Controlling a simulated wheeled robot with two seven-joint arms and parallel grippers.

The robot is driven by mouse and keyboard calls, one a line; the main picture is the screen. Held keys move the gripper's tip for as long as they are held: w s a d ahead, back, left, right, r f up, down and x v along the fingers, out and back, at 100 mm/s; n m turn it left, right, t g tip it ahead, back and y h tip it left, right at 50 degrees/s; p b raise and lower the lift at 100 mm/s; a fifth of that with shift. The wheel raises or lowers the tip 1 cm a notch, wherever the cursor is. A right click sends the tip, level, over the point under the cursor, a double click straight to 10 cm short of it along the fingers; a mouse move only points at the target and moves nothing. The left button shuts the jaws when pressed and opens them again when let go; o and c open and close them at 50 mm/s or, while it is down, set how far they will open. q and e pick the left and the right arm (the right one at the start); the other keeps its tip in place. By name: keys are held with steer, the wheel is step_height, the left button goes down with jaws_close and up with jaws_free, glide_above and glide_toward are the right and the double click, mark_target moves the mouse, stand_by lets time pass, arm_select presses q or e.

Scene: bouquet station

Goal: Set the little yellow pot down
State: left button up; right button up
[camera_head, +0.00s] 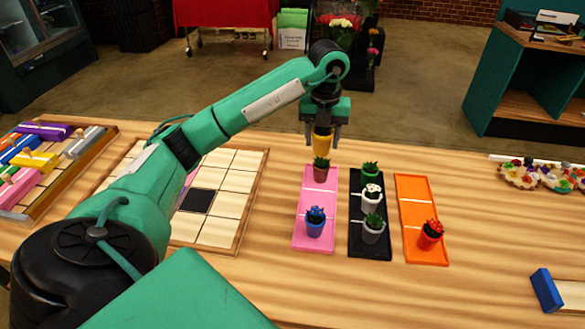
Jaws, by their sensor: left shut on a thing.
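The little yellow pot (322,144) is between the fingers of my left gripper (322,134). The gripper points down and is shut on the pot, over the far end of the pink tray (329,184). A small dark red pot with a green plant (320,174) shows just below the yellow pot in the picture, at the far part of the pink tray. I cannot tell how large the gap between them is. A blue pot with a blue flower (315,225) stands on the tray's near part. My right gripper is out of view.
A black tray (356,240) with several small pots lies right of the pink one. An orange tray (415,205) holds a red pot (430,236) at its near end. A tiled board (230,195) lies left.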

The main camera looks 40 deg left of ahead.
arm_select(q)
steer(key=f, duration=0.5)
steer(key=f+p, duration=0.1)
steer(key=f, duration=0.4)
steer(key=f+p, duration=0.1)
steer(key=f, duration=0.4)
steer(key=shift+w, duration=0.3)
steer(key=shift+f, duration=0.4)
step_height(320, 180, down, 4)
steer(key=shift+p, duration=0.5)
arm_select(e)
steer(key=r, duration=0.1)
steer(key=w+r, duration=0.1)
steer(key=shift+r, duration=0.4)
arm_select(q)
steer(key=o, duration=0.8)
steer(key=shift+f, duration=0.2)
steer(key=shift+c, duration=0.2)
steer(key=o, duration=0.4)
steer(key=shift+o, duration=0.2)
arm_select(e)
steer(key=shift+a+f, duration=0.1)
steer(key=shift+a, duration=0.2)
